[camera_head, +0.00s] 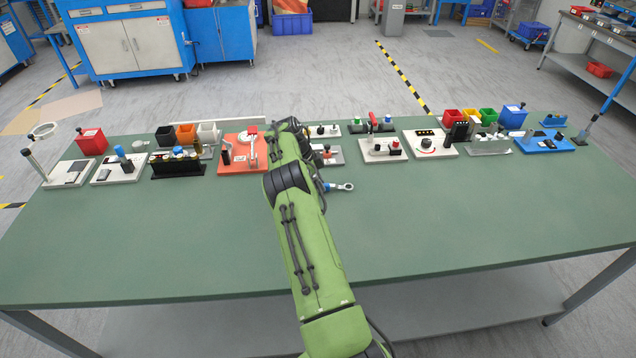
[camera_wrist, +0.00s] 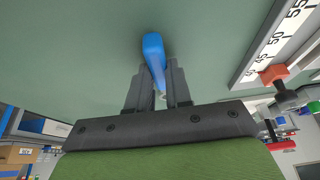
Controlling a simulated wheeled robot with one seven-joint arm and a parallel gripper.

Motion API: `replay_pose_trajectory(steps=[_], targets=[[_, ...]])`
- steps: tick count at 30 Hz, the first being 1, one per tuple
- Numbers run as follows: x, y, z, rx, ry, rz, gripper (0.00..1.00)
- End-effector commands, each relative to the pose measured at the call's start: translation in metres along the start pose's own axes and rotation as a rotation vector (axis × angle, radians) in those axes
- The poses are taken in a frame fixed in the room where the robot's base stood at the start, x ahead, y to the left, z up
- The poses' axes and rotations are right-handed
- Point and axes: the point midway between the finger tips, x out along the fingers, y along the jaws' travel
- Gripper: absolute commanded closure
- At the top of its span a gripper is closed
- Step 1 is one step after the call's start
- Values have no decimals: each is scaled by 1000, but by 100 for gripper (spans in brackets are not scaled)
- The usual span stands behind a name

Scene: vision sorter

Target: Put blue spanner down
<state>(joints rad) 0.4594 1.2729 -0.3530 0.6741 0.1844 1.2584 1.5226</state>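The blue spanner (camera_head: 330,187) shows just right of my arm in the head view, with its silver ring end pointing right. In the wrist view the blue handle (camera_wrist: 153,46) runs between the two dark fingers of my gripper (camera_wrist: 159,80) and sticks out past their tips. The fingers lie close on both sides of it, so my gripper looks shut on it. In the head view my arm hides the gripper. The green table top (camera_head: 450,215) is beneath the spanner; I cannot tell whether they touch.
An orange fixture board (camera_head: 238,166) stands left of my arm. A grey fixture (camera_head: 330,158) is just behind the spanner, and a white one (camera_head: 384,155) is to its right. More fixtures and bins line the far edge. The front and right of the table are clear.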

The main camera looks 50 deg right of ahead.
Motion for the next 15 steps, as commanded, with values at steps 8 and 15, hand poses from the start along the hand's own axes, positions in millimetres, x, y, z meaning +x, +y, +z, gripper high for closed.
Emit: replay_pose_trajectory(steps=[8, 15], targets=[[0, 0, 0, -1, 0, 0, 56], [-10, 0, -2, -1, 0, -2, 56]])
